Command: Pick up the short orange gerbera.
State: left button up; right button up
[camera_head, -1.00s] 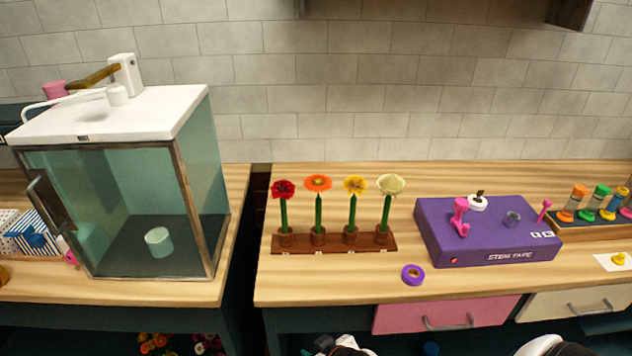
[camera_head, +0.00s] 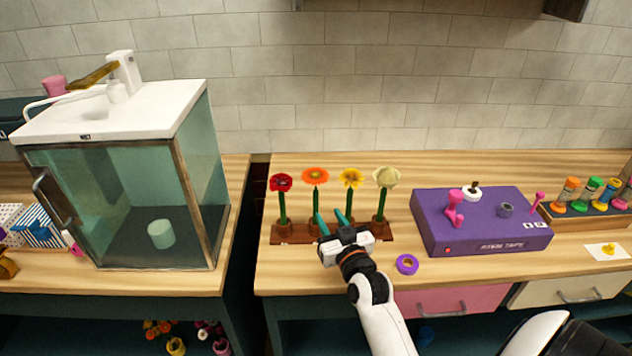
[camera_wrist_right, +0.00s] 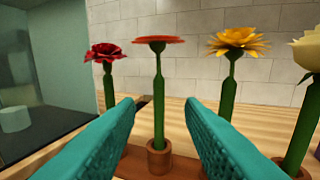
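The orange gerbera (camera_head: 315,175) stands upright in a brown holder cup, second from the left in a row of flowers. It also shows in the right wrist view (camera_wrist_right: 158,95), its stem between my two teal fingers but farther off. My right gripper (camera_head: 332,218) is open and empty, in front of the row, its fingers pointing toward the orange flower's stem. In the right wrist view the gripper (camera_wrist_right: 158,125) shows a wide gap with nothing in it. My left gripper is not in view.
A red flower (camera_head: 282,184) stands left of the orange one; a yellow (camera_head: 351,180) and a cream flower (camera_head: 386,178) stand right. All share a wooden rack (camera_head: 290,238). A purple tape roll (camera_head: 407,264) and purple stem tape box (camera_head: 480,225) lie right. A glass cabinet (camera_head: 130,190) stands left.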

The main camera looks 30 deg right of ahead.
aim_at(317, 196)
jog(key=x, duration=0.4)
jog(key=shift+w+p, duration=0.25)
jog(key=shift+p, duration=0.15)
jog(key=shift+w+r, duration=0.1)
jog(key=shift+w, duration=0.1)
jog(key=p+x, duration=0.2)
jog(key=x, duration=0.2)
jog(key=shift+w+r, duration=0.1)
jog(key=shift+w, duration=0.05)
jog(key=shift+w+d, duration=0.1)
jog(key=shift+w, duration=0.1)
jog(key=shift+s, duration=0.1)
jog(key=shift+c, duration=0.3)
grip_shut()
